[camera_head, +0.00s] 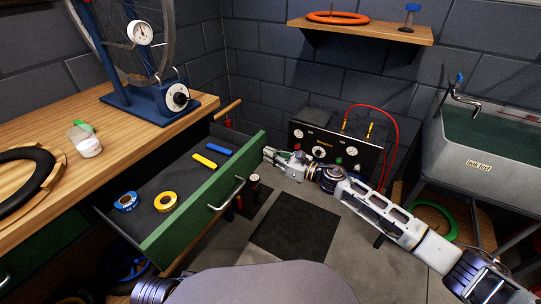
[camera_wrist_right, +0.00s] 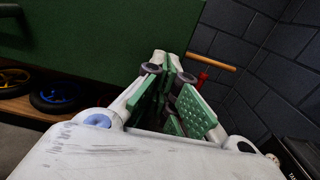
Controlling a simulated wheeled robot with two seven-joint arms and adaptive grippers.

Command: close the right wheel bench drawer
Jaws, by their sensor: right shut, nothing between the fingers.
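The green wheel bench drawer (camera_head: 208,203) stands pulled out from the wooden bench, with its metal handle (camera_head: 227,194) on the front panel. Inside lie a blue tape roll, a yellow tape roll, and yellow and blue bars. My right gripper (camera_head: 270,154) is shut and empty, close to the far right end of the drawer front. In the right wrist view the green front panel (camera_wrist_right: 110,35) fills the upper left and the shut fingertips (camera_wrist_right: 168,62) point at its right part. I cannot tell whether they touch it. My left gripper is not in view.
The bench top (camera_head: 60,120) carries a blue wheel stand (camera_head: 150,105), a cup (camera_head: 85,142) and a tire (camera_head: 25,180). A gauge panel (camera_head: 335,150) stands behind my right gripper. A sink (camera_head: 490,135) is at the right. The floor before the drawer is mostly open.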

